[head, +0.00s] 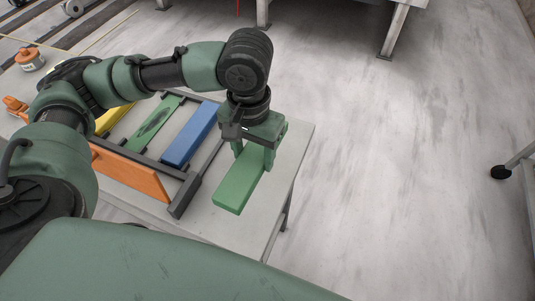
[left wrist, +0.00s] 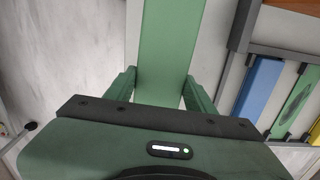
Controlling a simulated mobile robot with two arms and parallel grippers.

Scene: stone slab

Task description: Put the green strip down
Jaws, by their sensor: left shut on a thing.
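The green strip (head: 238,188) is a flat light-green bar at the right end of the stone slab (head: 208,226). My left gripper (head: 255,157) comes down from above and is shut on the strip near its far end. In the left wrist view the strip (left wrist: 170,50) runs up between the two fingers (left wrist: 158,88). The strip is over the slab or on it; I cannot tell whether it touches. My right gripper is not in view.
Left of the strip stands a dark rack (head: 184,194) with a blue strip (head: 190,134), a green strip with a dark oval (head: 155,124) and a yellow strip (head: 112,119). The slab's right edge is close to the held strip.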

